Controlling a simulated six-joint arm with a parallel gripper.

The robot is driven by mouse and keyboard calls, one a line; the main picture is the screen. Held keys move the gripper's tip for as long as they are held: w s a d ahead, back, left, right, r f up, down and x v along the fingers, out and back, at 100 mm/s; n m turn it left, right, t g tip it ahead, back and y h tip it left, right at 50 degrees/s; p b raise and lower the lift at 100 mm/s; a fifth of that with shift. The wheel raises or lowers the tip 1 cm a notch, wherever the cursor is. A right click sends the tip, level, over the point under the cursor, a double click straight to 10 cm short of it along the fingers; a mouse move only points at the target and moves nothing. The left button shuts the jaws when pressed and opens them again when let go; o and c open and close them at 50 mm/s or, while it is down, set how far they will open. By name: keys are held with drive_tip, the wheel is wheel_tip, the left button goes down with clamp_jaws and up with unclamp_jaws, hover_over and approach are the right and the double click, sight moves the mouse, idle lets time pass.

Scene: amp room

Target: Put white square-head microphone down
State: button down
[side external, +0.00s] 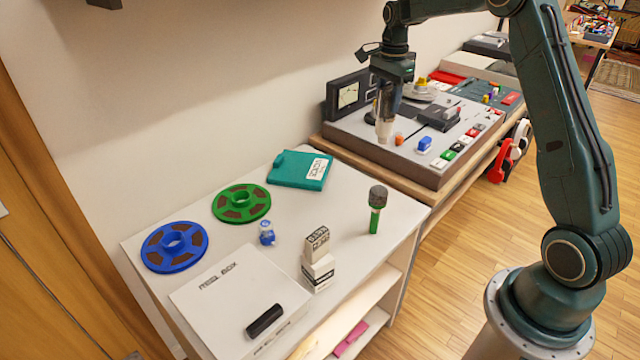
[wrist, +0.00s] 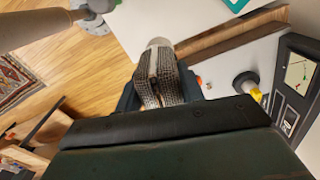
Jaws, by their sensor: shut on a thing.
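My gripper (side external: 385,112) hangs pointing down over the near left part of the grey mixing desk, above its surface. It is shut on a pale, whitish thing, which I take for the white square-head microphone (side external: 385,131). In the wrist view the gripper's ribbed fingers (wrist: 159,85) close on it, and its pale, rounded-looking end (wrist: 158,45) shows beyond them. The fingers hide most of it, so I cannot make out its head shape. Whether its lower end touches the desk is unclear.
The white shelf top (side external: 345,205) holds a green microphone (side external: 375,222) standing upright, a printed white block stack (side external: 318,272), blue (side external: 160,262) and green reels (side external: 222,210), a teal case (side external: 285,172) and a large white box (side external: 215,300). Bare shelf surrounds the green microphone.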

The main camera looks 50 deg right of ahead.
drive_tip(key=w+a+n, duration=0.1)
drive_tip(key=w+a, duration=0.1)
drive_tip(key=a, duration=0.8)
drive_tip(key=w+a+n, duration=0.1)
drive_tip(key=w+a, duration=0.1)
drive_tip(key=a, duration=0.8)
drive_tip(key=shift+r+n, duration=0.2)
drive_tip(key=shift+n, duration=0.1)
drive_tip(key=shift+f, duration=0.1)
wheel_tip(320, 180, down, 16)
drive_tip(key=shift+r, duration=0.2)
drive_tip(key=shift+f, duration=2.3)
drive_tip(key=c, duration=0.9)
unclamp_jaws()
